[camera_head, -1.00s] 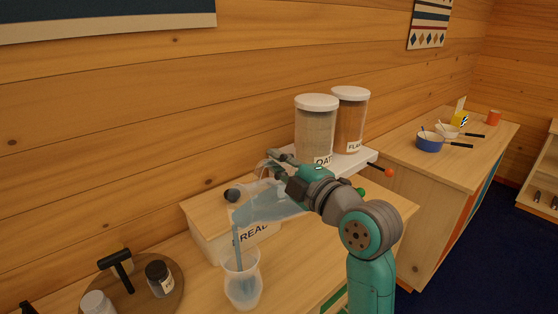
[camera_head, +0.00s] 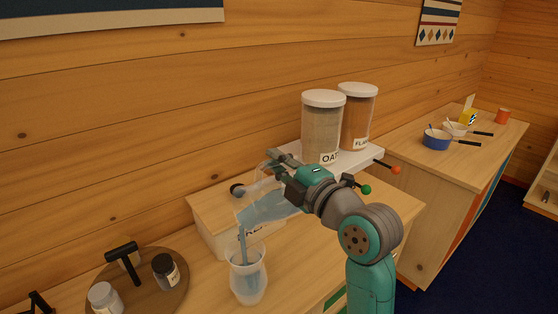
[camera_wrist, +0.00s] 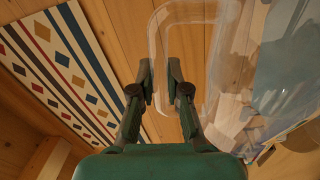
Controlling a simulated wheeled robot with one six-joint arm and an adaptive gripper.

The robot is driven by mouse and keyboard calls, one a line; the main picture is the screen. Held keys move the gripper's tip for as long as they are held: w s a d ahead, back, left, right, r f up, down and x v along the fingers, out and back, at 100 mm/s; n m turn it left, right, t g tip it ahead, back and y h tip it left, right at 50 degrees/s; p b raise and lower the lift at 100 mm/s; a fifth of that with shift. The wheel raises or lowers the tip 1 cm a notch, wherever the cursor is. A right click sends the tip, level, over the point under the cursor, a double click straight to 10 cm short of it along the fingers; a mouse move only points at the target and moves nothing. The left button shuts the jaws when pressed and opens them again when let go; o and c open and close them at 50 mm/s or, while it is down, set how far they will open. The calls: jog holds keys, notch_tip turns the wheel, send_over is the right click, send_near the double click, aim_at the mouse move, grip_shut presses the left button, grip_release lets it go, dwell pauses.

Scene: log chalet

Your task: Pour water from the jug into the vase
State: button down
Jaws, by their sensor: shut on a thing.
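The clear jug (camera_head: 268,207) is tipped with its mouth down to the left, above the vase. A stream of bluish water runs from its lip into the clear vase (camera_head: 248,285), which stands upright on the counter with water in it. My gripper (camera_head: 279,163) is shut on the jug's handle, up and behind the jug. In the wrist view, my gripper's fingers (camera_wrist: 158,88) are on either side of the see-through handle, and the jug (camera_wrist: 285,85) fills the right side with water in it. The exact finger contact is hard to see through the clear material.
A wooden bread box (camera_head: 208,205) stands right behind the vase. Oats (camera_head: 322,130) and flakes (camera_head: 358,115) dispensers stand on a white shelf (camera_head: 350,162) behind my arm. A round board (camera_head: 140,290) with jars (camera_head: 166,271) is left of the vase. A second counter (camera_head: 440,175) with pans is at right.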

jog(key=shift+s+a+n, duration=0.4)
jog(key=shift+a+n, duration=0.15)
jog(key=shift+n, duration=0.05)
dwell(0.8)
jog(key=m, duration=0.2)
jog(key=r+m, duration=0.1)
jog(key=m, duration=0.1)
jog(key=shift+r, duration=0.2)
jog(key=m, duration=0.1)
jog(key=r+m, duration=0.1)
jog(key=m, duration=0.2)
jog(key=shift+r+m, duration=0.3)
jog(key=shift+m, duration=0.1)
jog(key=m, duration=0.1)
jog(key=r+m, duration=0.1)
jog(key=m, duration=0.2)
jog(key=shift+r+m+h, duration=0.25)
jog(key=shift+m+h, duration=0.05)
jog(key=m, duration=0.2)
jog(key=r+m, duration=0.1)
jog(key=m, duration=0.1)
jog(key=shift+r, duration=0.2)
